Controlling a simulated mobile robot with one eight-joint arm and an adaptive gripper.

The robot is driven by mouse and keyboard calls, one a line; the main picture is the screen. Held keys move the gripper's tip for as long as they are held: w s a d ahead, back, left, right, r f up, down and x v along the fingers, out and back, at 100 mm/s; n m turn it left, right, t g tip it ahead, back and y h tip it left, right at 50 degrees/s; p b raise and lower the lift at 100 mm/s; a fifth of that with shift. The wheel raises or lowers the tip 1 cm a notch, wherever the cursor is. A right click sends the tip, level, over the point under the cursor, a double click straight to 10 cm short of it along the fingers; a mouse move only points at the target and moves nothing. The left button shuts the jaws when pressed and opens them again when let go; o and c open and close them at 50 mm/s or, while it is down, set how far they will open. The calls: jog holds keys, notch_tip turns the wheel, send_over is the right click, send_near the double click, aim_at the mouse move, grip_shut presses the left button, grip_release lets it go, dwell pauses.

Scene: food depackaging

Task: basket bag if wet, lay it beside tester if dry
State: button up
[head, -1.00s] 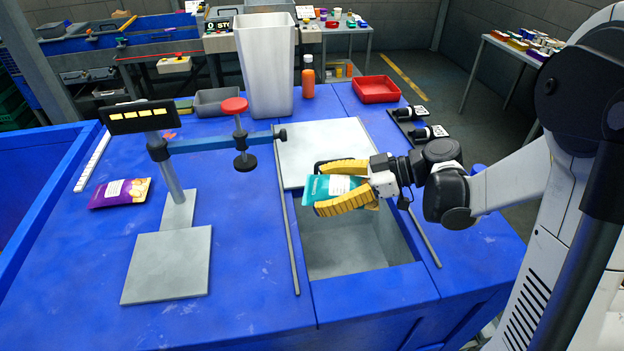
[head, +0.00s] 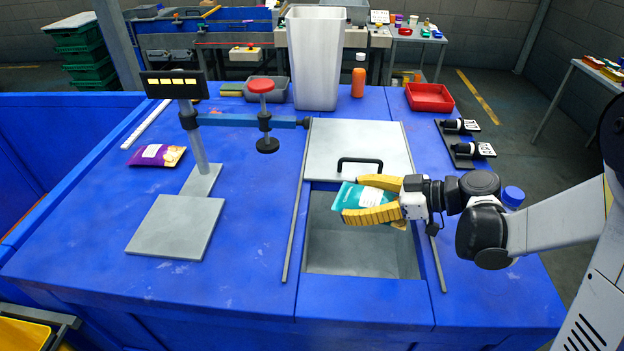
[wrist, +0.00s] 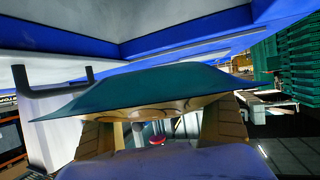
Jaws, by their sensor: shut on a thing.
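My gripper (head: 377,200) has yellow fingers shut on a teal bag (head: 346,197) with a pale label. It holds the bag above the open grey basin (head: 345,255), near the lid's handle. In the wrist view the teal bag (wrist: 160,88) spans the picture between the fingers. The tester (head: 196,150) stands left of the basin, with a flat grey plate (head: 178,228), a display (head: 174,84) with several lit yellow segments, and a side arm with a red knob. A purple bag (head: 156,156) lies left of the tester. I cannot tell if the teal bag is wet.
A grey lid (head: 325,135) with a black handle covers the basin's rear. A tall white bin (head: 315,60), an orange bottle (head: 358,78) and a red tray (head: 430,97) stand behind. A yellow container (head: 22,335) shows at the lower left.

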jog(key=shift+f, duration=0.65)
jog(key=shift+r, duration=0.1)
jog(key=o, duration=1.2)
jog(key=shift+c, duration=0.2)
jog(key=v, duration=1.2)
jog(key=shift+d, duration=0.1)
